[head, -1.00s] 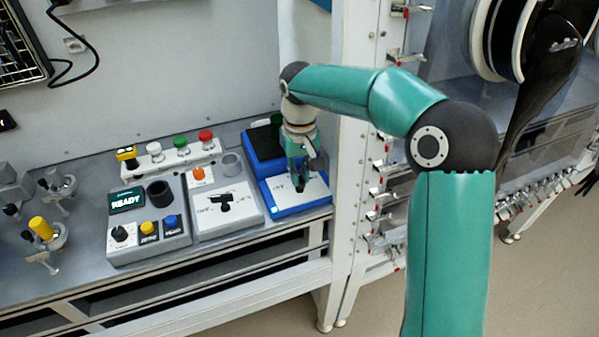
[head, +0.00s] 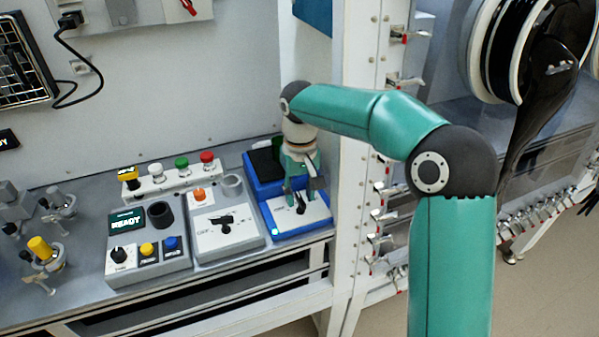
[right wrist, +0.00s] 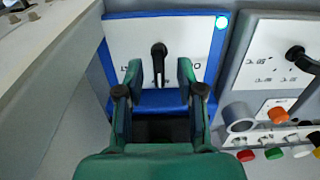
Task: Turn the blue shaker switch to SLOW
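The blue shaker (head: 263,183) stands at the right end of the bench, with a white front panel and a black switch (head: 300,206). In the right wrist view the switch (right wrist: 158,52) is a black lever on the white panel (right wrist: 120,40), its long axis roughly upright in the picture. My right gripper (right wrist: 160,72) is open, with its green fingertips apart on either side of the lever's lower end. I cannot tell whether they touch it. In the head view the right gripper (head: 299,195) points down over the panel. The panel's markings are partly hidden by the fingers. My left gripper is not in view.
A grey box with a black switch (head: 226,228) stands left of the shaker. Further left is a box with a READY display (head: 125,222). A row of coloured buttons (head: 181,163) lies behind them. A white frame post (head: 352,190) rises close on the right.

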